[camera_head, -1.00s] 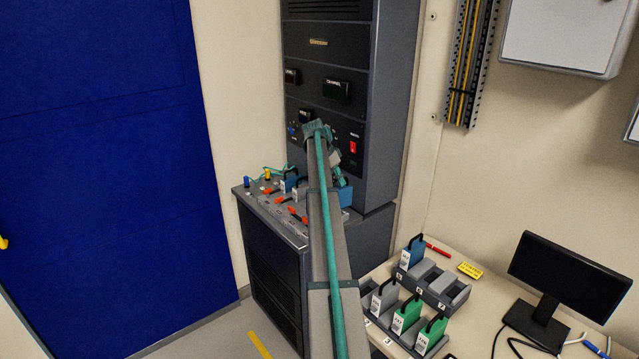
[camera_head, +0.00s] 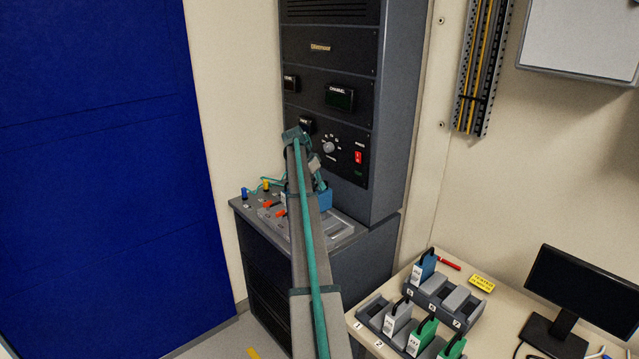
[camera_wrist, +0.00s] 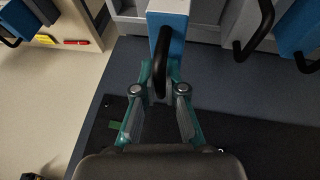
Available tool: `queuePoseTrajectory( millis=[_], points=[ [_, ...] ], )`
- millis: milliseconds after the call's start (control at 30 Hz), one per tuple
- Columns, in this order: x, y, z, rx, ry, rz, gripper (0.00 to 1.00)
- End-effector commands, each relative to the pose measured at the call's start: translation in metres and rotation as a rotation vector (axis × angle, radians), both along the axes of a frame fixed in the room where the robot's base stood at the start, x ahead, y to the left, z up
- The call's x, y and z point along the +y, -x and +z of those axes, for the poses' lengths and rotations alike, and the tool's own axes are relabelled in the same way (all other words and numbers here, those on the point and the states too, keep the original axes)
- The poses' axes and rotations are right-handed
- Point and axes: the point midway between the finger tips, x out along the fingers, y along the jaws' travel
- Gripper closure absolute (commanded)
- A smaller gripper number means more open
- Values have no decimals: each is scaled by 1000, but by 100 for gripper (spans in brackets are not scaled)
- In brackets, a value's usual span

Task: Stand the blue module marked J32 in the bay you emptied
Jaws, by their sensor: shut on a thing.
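A blue module (camera_wrist: 172,38) with a black loop handle (camera_wrist: 160,62) is in front of my gripper (camera_wrist: 160,92) in the wrist view. The fingers are shut on the handle. In the head view a blue module (camera_head: 325,199) shows beside the end of my arm, over the console's sloping top; my arm hides most of the gripper there. I cannot read the marking J32, nor tell whether the module's lower end touches anything. Bays on the console (camera_head: 335,228) are partly hidden by my arm, so I cannot tell which is empty.
On the bench at right, a rear rack (camera_head: 466,318) holds another blue module (camera_head: 423,270). A front rack holds grey (camera_head: 397,318) and green modules (camera_head: 422,336). A monitor (camera_head: 585,291) stands beside them. The tall cabinet (camera_head: 335,50) rises behind the console.

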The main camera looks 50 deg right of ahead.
Motion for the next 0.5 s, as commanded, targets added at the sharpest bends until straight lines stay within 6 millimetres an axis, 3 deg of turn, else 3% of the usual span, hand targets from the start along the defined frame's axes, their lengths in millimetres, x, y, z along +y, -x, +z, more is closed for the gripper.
queuePoseTrajectory(
  millis=[500],
  points=[
    [0,0,-46,0,1,0,100]
  ],
)
